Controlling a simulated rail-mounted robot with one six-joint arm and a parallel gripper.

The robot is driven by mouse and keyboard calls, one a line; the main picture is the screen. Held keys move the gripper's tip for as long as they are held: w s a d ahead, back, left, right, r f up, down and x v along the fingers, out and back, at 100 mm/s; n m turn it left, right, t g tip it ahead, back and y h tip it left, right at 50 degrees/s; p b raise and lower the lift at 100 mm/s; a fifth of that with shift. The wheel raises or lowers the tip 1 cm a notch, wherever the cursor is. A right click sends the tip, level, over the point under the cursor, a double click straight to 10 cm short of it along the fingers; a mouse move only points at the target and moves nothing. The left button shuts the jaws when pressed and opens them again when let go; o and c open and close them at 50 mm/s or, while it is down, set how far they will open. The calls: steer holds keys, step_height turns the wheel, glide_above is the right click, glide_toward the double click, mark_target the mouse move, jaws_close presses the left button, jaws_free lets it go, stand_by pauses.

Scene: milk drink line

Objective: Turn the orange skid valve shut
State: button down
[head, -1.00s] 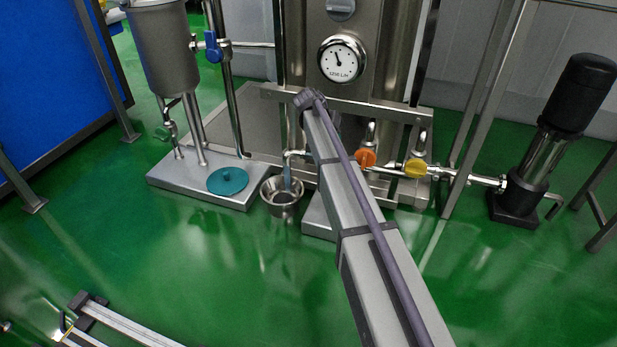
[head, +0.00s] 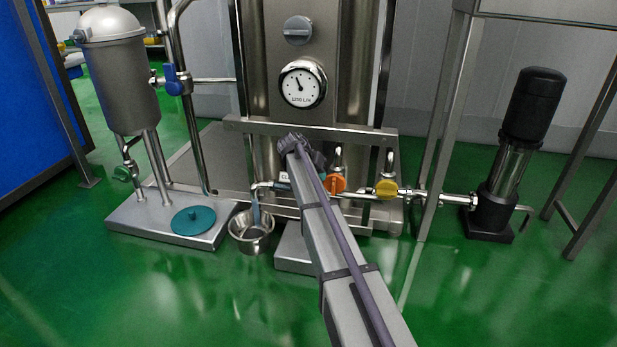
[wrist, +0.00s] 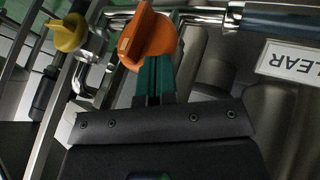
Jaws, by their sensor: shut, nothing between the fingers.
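The orange skid valve (head: 336,184) sits on the pipework low on the skid, just right of my arm in the head view. In the wrist view the orange handle (wrist: 147,38) is at the top centre, a round knob with a raised bar across it. My gripper (wrist: 154,66) has teal fingers, which are shut and empty. Their tips reach up to the lower edge of the orange handle; I cannot tell whether they touch it. In the head view my arm mostly hides the gripper.
A yellow valve (head: 386,188) is close to the right of the orange one, and also shows in the wrist view (wrist: 66,33). A horizontal steel rail (head: 350,134) runs above the valves. A steel bucket (head: 251,232) stands on the floor to the left. A label (wrist: 290,62) is near the pipes.

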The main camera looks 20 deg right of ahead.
steer(key=shift+s+d+r, duration=0.15)
steer(key=shift+s+d, duration=0.45)
steer(key=shift+d, duration=0.2)
